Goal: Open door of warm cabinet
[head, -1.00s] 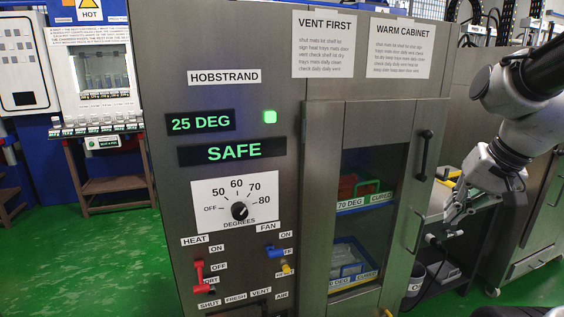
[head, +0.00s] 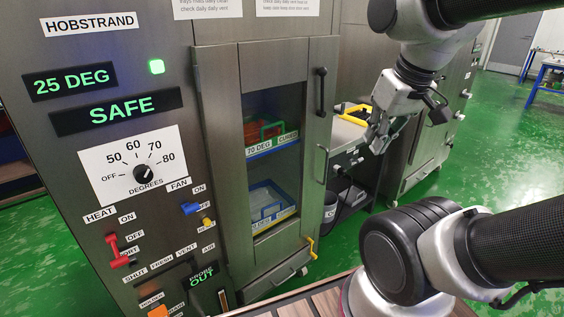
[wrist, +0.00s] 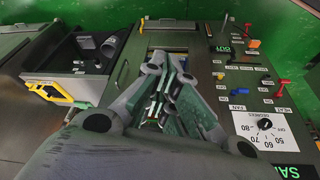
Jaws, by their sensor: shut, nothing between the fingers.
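The warm cabinet (head: 215,110) is a tall grey metal unit, and its door (head: 228,160) with a dark window looks shut. The door has a black upright handle (head: 321,92) and a thin metal loop handle (head: 322,163) below it near its right edge. A yellow catch (head: 311,248) is at the door's lower right. My gripper (head: 378,138) is shut and empty, in front of and to the right of the door, apart from the handles. In the wrist view my gripper (wrist: 158,112) points toward the cabinet front, hiding part of it.
The display panel reads 25 DEG and SAFE (head: 118,108). A temperature dial (head: 143,174) and red (head: 113,243) and blue (head: 190,208) levers sit left of the door. Trays (head: 268,205) show through the window. A bench (head: 345,135) stands right of the cabinet; green floor is open at far right.

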